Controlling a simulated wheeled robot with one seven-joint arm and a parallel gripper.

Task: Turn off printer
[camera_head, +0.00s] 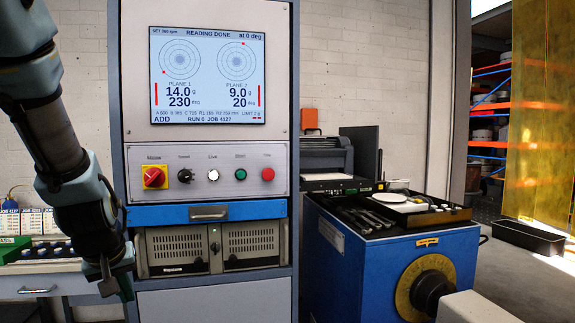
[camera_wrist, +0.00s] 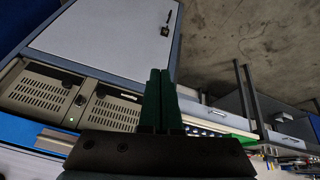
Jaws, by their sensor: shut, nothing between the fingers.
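The printer (camera_head: 322,155) appears to be the dark grey machine behind the blue bench in the head view, right of the cabinet. A pale sheet or tray lies at its front. Its power switch cannot be made out. My gripper (camera_head: 116,287) hangs low at the left, in front of the cabinet's lower left edge and well apart from the printer. In the wrist view my gripper (camera_wrist: 160,72) shows two green fingers, shut together and empty. They point toward the cabinet's lower pale door. The printer does not show clearly in the wrist view.
The cabinet's screen (camera_head: 207,76) reads "READING DONE". Below are a red-yellow switch (camera_head: 154,177), knob and buttons, a blue drawer (camera_head: 208,213) and vented units (camera_head: 178,249). A blue bench (camera_head: 345,270) with tools stands right. A left table (camera_head: 40,283) holds cards and trays.

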